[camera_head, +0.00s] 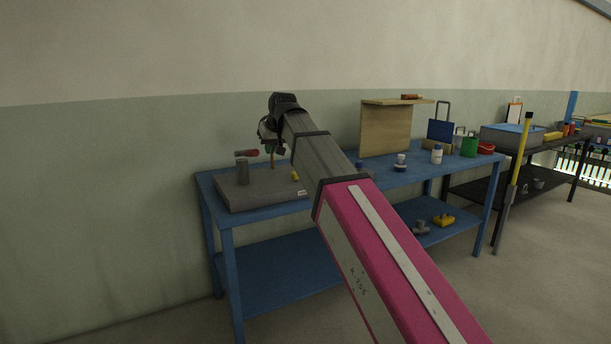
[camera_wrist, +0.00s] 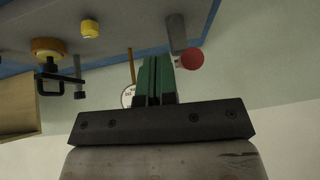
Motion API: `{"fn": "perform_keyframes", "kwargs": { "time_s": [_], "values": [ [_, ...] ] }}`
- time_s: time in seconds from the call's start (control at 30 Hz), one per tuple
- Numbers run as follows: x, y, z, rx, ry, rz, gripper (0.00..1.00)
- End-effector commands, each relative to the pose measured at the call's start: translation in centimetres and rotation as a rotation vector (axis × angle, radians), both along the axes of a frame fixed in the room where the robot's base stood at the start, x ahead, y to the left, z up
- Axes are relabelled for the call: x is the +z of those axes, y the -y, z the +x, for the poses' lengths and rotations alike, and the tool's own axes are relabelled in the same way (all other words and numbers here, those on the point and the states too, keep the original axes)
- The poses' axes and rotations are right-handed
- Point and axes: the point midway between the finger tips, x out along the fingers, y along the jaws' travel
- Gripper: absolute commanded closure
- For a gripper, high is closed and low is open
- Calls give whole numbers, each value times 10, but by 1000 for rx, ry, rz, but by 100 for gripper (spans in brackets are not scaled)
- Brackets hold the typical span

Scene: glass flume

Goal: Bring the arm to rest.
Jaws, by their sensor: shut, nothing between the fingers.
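My arm, pink and grey, reaches from the lower right of the head view out to the blue workbench (camera_head: 278,205). My gripper (camera_wrist: 156,82) shows in the wrist view with its green-faced fingers pressed together and nothing between them. In the head view the gripper (camera_head: 270,149) is small and partly hidden by my wrist, over the left part of the bench. A grey block (camera_head: 245,195) lies on the bench there. A grey cylinder (camera_head: 242,172) stands on it, with a red-handled tool (camera_head: 247,153) at its top. In the wrist view the red end (camera_wrist: 193,59) appears close beside the fingers.
A wooden panel (camera_head: 384,132) stands at the bench's back. A white bottle (camera_head: 437,156), green container (camera_head: 468,147) and red bowl (camera_head: 486,149) are to the right. A yellow-topped post (camera_head: 520,158) stands before a dark bench (camera_head: 550,178). The wall behind is bare; the floor at front right looks clear.

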Motion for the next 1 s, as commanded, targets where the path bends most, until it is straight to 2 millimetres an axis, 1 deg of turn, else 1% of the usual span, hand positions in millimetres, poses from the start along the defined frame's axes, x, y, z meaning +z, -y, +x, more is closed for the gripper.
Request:
{"fn": "perform_keyframes", "kwargs": {
  "time_s": [0.03, 0.17, 0.2, 0.37, 0.4, 0.47, 0.6, 0.77, 0.8, 0.87, 0.9, 1.0],
  "values": [
    [-21, 14, 1, -19, -17, -9, 100],
    [-77, 48, 5, -68, -61, -35, 100],
    [-95, 58, 5, -83, -75, -43, 100],
    [-160, 103, 2, -146, -131, -70, 100],
    [-176, 113, 0, -161, -147, -77, 100],
    [-200, 130, -3, -184, -168, -87, 100],
    [-252, 169, -16, -237, -218, -110, 100],
    [-309, 212, -37, -295, -277, -134, 100],
    [-322, 222, -43, -309, -291, -140, 100],
    [-342, 238, -54, -331, -314, -147, 100],
    [-355, 248, -61, -345, -329, -152, 100],
    [-385, 272, -81, -381, -367, -165, 100]
  ]
}}
